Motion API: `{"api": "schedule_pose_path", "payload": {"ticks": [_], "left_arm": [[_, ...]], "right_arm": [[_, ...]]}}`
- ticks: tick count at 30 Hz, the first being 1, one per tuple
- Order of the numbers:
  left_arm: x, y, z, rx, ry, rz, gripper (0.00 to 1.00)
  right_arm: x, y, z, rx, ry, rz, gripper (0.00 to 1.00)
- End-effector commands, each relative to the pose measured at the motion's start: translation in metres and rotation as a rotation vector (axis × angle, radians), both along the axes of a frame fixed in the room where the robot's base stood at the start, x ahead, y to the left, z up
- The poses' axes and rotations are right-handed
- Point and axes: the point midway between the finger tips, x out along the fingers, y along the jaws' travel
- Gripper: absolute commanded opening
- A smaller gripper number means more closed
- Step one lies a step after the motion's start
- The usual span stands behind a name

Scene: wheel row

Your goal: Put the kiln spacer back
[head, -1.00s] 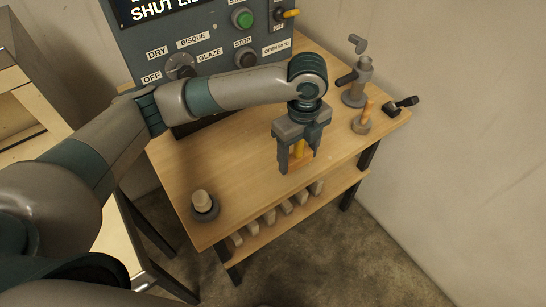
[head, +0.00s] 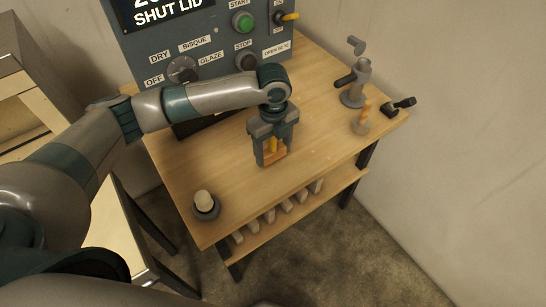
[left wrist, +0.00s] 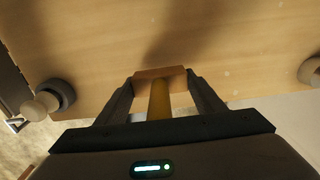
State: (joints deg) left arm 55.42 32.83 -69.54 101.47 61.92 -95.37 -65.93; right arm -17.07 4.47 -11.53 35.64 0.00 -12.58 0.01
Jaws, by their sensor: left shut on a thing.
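My left gripper (head: 272,153) is above the middle of the wooden bench (head: 230,180) in the head view, pointing down. It is shut on an orange-brown block with a yellow stem (head: 273,157), which I take to be the kiln spacer. In the left wrist view the stem (left wrist: 159,101) stands between the fingers, with the block at its far end. The fingers hide part of it, and I cannot tell if it touches the bench. My right gripper is not in view.
A grey ring with a pale cylinder (head: 204,203) stands at the bench's front left. A grey stand (head: 355,90), a small pot with an orange stick (head: 362,120) and a dark-handled tool (head: 398,106) are at right. Several pale blocks (head: 268,215) line the lower shelf. The control panel (head: 215,50) is behind.

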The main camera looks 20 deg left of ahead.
Motion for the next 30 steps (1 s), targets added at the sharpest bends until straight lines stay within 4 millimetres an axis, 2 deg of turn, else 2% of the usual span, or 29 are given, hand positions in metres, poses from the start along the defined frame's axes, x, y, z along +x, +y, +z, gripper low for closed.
{"api": "schedule_pose_path", "payload": {"ticks": [10,23,24,25,30], "left_arm": [[-0.001,0.000,-0.035,0.000,0.001,0.000,0.33],[-0.001,0.000,-0.040,0.000,0.000,-0.001,0.33],[-0.001,0.000,-0.040,0.000,0.000,-0.001,0.71],[-0.001,0.000,-0.040,0.000,0.000,-0.001,0.79],[-0.001,0.000,-0.040,0.000,0.000,-0.001,0.81]], "right_arm": [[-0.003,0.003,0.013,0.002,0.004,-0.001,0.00],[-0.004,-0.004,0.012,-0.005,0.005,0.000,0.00],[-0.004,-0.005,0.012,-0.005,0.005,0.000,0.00],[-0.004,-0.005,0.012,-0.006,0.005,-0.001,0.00],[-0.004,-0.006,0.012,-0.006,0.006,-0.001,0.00]]}}
